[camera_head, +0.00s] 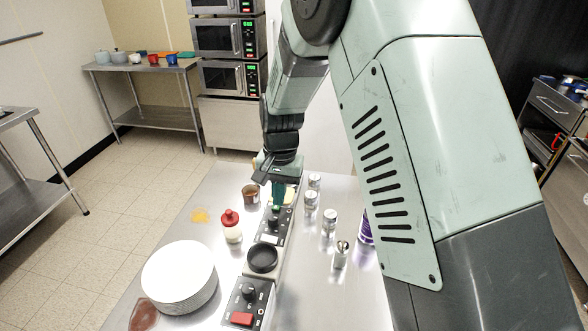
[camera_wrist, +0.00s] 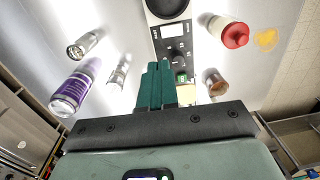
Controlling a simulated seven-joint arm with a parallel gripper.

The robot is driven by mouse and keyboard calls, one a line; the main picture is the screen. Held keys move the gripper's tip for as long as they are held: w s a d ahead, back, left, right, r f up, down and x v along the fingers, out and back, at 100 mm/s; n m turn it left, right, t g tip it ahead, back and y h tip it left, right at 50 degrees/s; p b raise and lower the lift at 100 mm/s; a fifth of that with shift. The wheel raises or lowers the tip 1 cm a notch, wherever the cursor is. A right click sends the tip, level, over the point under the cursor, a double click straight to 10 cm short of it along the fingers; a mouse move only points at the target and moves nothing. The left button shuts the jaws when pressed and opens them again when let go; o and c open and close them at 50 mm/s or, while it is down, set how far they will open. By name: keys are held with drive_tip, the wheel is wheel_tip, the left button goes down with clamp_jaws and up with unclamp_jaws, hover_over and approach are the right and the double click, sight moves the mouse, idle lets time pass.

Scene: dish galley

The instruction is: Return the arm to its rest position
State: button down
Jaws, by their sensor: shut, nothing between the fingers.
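My gripper (camera_head: 277,203) is shut and empty, its green fingers pressed together and pointing down. In the head view the fingertips are over the far control panel (camera_head: 271,229) of the long appliance on the steel table. In the wrist view the shut fingers (camera_wrist: 158,66) show beside the panel's dark knob (camera_wrist: 176,58) and a small green control (camera_wrist: 181,77). Whether the fingertips touch the panel I cannot tell. My arm comes down from the upper right of the head view and hides part of the table.
On the steel table (camera_head: 207,230) stand a plate stack (camera_head: 180,274), a red-capped bottle (camera_head: 232,227), a brown cup (camera_head: 251,194), several metal-topped shakers (camera_head: 329,220) and a purple container (camera_head: 366,229). A black round dish (camera_head: 262,259) sits between panels. Spills (camera_head: 143,315) mark the left side.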

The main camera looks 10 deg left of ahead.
drive_tip(key=s+d+r+t, duration=0.1)
drive_tip(key=s+d+r, duration=0.2)
drive_tip(key=d+r, duration=0.5)
drive_tip(key=s+d+r+t, duration=0.1)
drive_tip(key=s+d+r, duration=0.3)
drive_tip(key=r, duration=0.7)
drive_tip(key=s+d+r+t, duration=0.1)
drive_tip(key=s+d+r, duration=0.2)
drive_tip(key=s+d, duration=0.3)
drive_tip(key=s+d+r+t, duration=0.2)
drive_tip(key=s+d, duration=0.4)
drive_tip(key=s, duration=0.5)
drive_tip(key=shift+d+r+t+h, duration=0.3)
drive_tip(key=shift+d+r, duration=0.1)
drive_tip(key=shift+r, duration=0.35)
drive_tip(key=shift+w, duration=0.1)
